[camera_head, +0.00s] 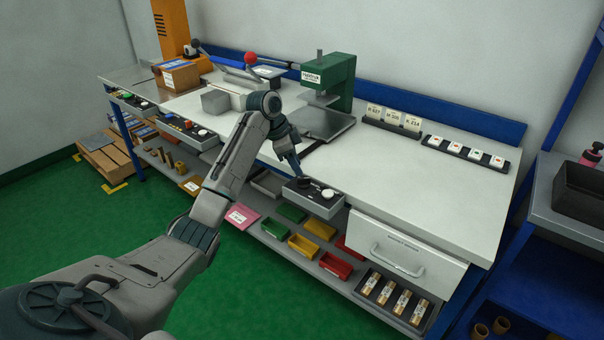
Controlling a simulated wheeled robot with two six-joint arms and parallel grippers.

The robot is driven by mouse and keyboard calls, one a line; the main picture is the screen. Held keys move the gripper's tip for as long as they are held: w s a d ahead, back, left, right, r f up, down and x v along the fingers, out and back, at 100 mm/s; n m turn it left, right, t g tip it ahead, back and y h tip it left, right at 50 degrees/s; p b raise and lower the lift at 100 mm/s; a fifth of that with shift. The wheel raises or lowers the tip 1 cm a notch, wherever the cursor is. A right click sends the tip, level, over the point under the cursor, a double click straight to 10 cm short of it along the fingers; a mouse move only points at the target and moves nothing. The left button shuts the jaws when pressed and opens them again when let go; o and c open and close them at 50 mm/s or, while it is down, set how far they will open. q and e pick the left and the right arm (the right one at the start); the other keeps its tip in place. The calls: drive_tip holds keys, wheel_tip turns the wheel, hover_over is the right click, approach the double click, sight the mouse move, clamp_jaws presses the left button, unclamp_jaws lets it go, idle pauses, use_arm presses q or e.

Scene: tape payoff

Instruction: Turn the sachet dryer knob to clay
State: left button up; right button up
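My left arm reaches in from the lower left, and its gripper (297,172) points down at a grey control box (318,207) on the bench's front edge. The box carries a dark knob (305,183) and a white round button (328,193). The fingertips are at or just above the knob and partly cover it; I cannot tell whether they touch it. The fingers look close together, but their gap is too small to judge. No knob setting or the word clay is readable, nor is a dryer label. My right gripper is not in view.
Other control boxes (188,133) sit along the front edge to the left. A green press (331,78) stands behind the gripper. A drawer (405,249) is right of the box; coloured bins (335,265) lie below.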

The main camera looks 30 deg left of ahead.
sight(303, 178)
use_arm(q)
drive_tip(key=x, duration=0.5)
drive_tip(key=shift+r, duration=0.1)
clamp_jaws()
